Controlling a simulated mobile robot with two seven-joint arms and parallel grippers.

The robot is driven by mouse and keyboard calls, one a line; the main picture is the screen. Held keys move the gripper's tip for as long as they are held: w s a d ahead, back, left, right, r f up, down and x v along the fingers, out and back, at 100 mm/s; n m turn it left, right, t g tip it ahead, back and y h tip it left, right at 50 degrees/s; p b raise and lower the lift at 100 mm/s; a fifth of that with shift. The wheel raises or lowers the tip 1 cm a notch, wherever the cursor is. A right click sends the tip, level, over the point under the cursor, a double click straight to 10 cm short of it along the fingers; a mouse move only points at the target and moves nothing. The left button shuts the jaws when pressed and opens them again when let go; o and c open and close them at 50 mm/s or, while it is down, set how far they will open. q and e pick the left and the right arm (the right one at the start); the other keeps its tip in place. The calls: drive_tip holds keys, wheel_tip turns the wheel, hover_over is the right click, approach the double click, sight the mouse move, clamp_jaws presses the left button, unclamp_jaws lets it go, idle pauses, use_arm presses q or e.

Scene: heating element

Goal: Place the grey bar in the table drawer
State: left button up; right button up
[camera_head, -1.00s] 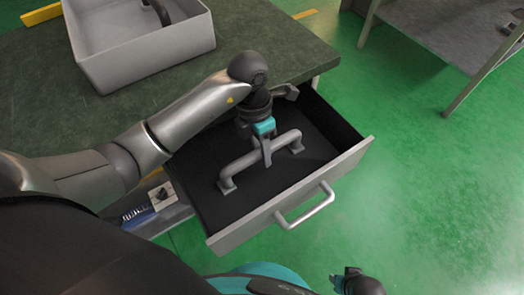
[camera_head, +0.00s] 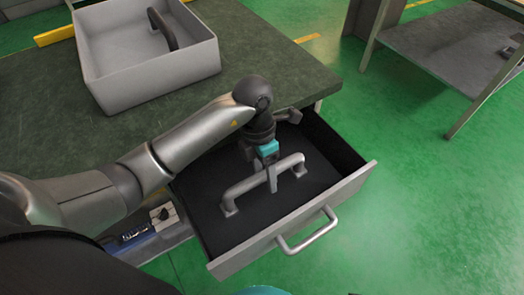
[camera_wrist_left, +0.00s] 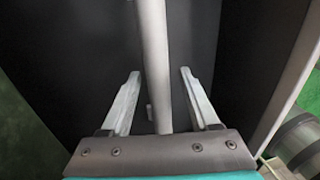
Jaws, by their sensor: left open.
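The grey bar (camera_head: 245,186), shaped like a handle with a foot at each end, lies in the open table drawer (camera_head: 318,200). My left gripper (camera_head: 272,182) reaches down into the drawer at the middle of the bar. In the left wrist view the gripper's two fingers (camera_wrist_left: 160,92) are apart, one on each side of the bar (camera_wrist_left: 154,60), with gaps between them and it. The drawer's dark floor (camera_wrist_left: 70,45) shows around the bar in that view. My right gripper is not in view.
A grey bin (camera_head: 150,70) stands on the green-topped table (camera_head: 50,100), with a dark handle-shaped bar (camera_head: 162,28) inside. The drawer front has a handle (camera_head: 308,233). A grey shelf unit (camera_head: 445,55) stands at the upper right. The green floor (camera_head: 430,200) right of the drawer is clear.

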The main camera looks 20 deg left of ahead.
use_arm(q)
wheel_tip(320, 180, up, 12)
drive_tip(key=w+a+p, duration=0.1)
drive_tip(key=p, duration=0.3)
drive_tip(key=shift+w+a+f, duration=0.2)
drive_tip(key=shift+a, duration=0.2)
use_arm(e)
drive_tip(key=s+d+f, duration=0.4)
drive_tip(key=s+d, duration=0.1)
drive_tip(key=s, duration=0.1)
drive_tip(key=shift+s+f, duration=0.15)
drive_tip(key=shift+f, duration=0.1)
use_arm(q)
drive_tip(key=shift+d, duration=0.1)
